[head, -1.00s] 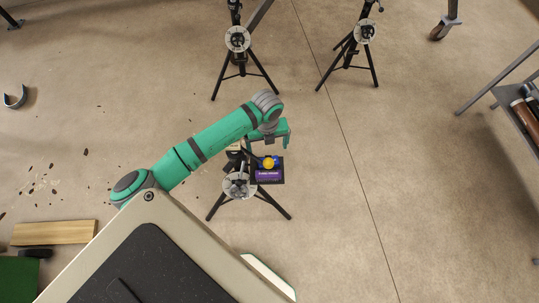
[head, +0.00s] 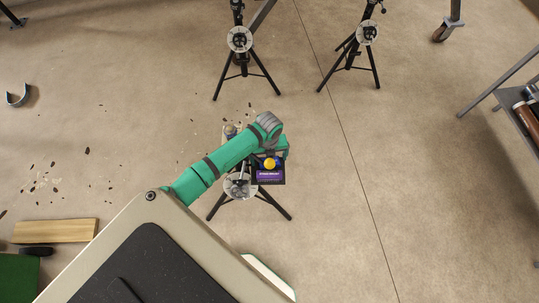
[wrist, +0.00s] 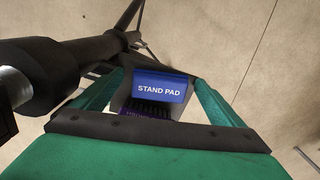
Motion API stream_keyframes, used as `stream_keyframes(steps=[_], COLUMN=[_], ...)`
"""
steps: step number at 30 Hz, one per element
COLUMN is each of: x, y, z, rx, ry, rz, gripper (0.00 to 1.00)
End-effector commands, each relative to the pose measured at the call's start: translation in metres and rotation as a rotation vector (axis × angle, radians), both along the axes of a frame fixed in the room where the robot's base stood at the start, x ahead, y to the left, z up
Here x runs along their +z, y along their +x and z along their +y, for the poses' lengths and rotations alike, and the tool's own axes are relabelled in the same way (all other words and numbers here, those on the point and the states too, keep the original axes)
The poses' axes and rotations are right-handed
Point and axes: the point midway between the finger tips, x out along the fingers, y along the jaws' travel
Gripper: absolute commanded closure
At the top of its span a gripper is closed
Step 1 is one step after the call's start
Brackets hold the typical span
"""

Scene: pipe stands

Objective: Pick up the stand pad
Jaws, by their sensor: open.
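The stand pad (wrist: 160,87) is a blue block with white "STAND PAD" lettering. In the wrist view it sits in a dark tray between the two green fingers of my gripper (wrist: 158,82). The fingers are open, one on each side of it; I cannot tell whether they touch it. In the head view my gripper (head: 281,147) is over the back of the tray on the near tripod stand (head: 240,188), and my arm hides most or all of the pad.
A purple box (head: 269,174) and a yellow round thing (head: 270,162) are at the tray's front. A dark pipe (wrist: 40,75) runs close at the left in the wrist view. Two more tripod stands (head: 240,40) (head: 367,33) stand behind.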

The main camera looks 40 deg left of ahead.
Motion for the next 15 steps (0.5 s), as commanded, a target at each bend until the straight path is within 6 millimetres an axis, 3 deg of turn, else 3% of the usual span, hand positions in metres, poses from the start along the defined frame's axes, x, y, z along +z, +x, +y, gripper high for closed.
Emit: stream_keyframes(steps=[5, 10, 15], x=[0.0002, 0.0004, 0.0005], y=[0.0001, 0.0001, 0.0001], z=[0.0, 0.0, 0.0001], rx=[-0.001, -0.001, -0.001], ry=[0.0, 0.0, 0.0], rz=[0.0, 0.0, 0.0], gripper=[0.1, 0.51, 0.56])
